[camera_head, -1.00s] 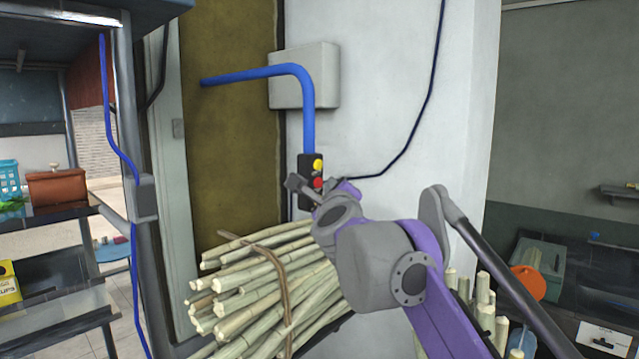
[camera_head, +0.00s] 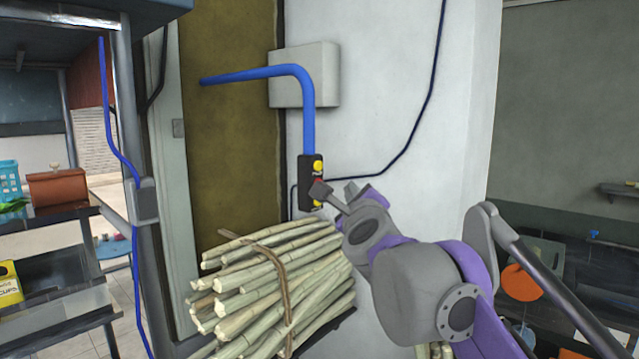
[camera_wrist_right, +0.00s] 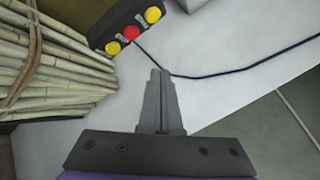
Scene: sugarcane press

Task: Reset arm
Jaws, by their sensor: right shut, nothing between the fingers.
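My right gripper (camera_head: 318,188) is near the black button box (camera_head: 306,180) that hangs from the blue pipe in the head view. Its tip overlaps the box there and hides part of it. In the right wrist view, my right gripper (camera_wrist_right: 158,75) is shut and empty. The button box (camera_wrist_right: 128,25) shows there above it, with a red button between two yellow ones, and the fingers are apart from it. My left gripper is not in view.
A tied bundle of sugarcane (camera_head: 270,290) lies below and left of the right arm. A blue pipe (camera_head: 308,110) and a grey wall box (camera_head: 318,75) are above. A dark cable (camera_head: 405,150) runs along the pale wall. Shelves stand at the left.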

